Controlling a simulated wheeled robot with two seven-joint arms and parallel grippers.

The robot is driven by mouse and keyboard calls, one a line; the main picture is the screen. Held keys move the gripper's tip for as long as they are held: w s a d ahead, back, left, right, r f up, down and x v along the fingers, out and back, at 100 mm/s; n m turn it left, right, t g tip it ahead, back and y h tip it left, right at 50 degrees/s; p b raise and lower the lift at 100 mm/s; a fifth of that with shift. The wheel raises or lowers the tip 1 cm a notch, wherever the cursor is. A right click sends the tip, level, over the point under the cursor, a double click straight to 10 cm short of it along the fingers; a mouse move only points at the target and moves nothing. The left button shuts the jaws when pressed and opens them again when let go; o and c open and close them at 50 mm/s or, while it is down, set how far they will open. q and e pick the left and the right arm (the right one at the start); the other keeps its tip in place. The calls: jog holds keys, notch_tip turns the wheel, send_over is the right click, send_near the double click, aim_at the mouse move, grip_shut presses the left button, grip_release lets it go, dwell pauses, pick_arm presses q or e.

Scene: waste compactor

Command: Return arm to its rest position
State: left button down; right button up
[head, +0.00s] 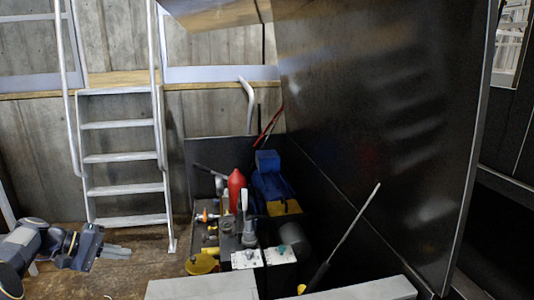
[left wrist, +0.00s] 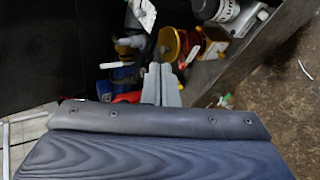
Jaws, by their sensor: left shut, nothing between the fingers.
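My left arm comes in at the lower left of the head view. Its gripper (head: 118,251) is low over the brown floor, pointing right toward the equipment, with a clear gap between them. The two grey fingers are together and hold nothing. In the left wrist view the closed fingers (left wrist: 161,85) stand up beyond my dark gripper body. Behind them is a dark bench edge with tools. My right gripper is not in view.
A metal ladder (head: 122,156) stands behind my left arm. A large black panel (head: 385,120) fills the right side. Tools, a red bottle (head: 236,188) and a blue machine (head: 268,182) crowd the middle. Open brown floor (head: 130,278) lies around my left gripper.

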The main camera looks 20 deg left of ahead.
pick_arm(q)
jog(key=s+d+r+m+g, duration=0.1)
jog(key=d, duration=0.5)
jog(key=s+d+r+m+g+y, duration=0.1)
jog(key=d+r, duration=0.1)
jog(key=d, duration=0.5)
jog(key=s+d+r+m+g, duration=0.1)
jog(key=d+r, duration=0.1)
jog(key=d, duration=0.4)
jog(key=shift+s+d+r+y, duration=0.2)
jog(key=shift+s+d+y, duration=0.1)
jog(key=shift+y, duration=0.1)
jog(key=s+d, duration=0.2)
jog(key=s+d+m, duration=0.1)
jog(key=s+d, duration=0.1)
jog(key=d, duration=0.1)
jog(key=s+d+m+y, duration=0.1)
jog(key=s+d, duration=0.1)
jog(key=d, duration=0.1)
jog(key=shift+s+f, duration=0.35)
jog(key=shift+s, duration=0.05)
jog(key=s+d+f+m+y, duration=0.25)
jog(key=s+d+f, duration=0.4)
jog(key=s, duration=0.35)
notch_tip(320, 180, up, 16)
jog(key=p, duration=1.5)
jog(key=shift+d+m+h+p, duration=0.15)
jog(key=shift+m+h+p, duration=0.25)
jog(key=shift+m+h, duration=0.05)
jog(key=shift+s+f, duration=0.1)
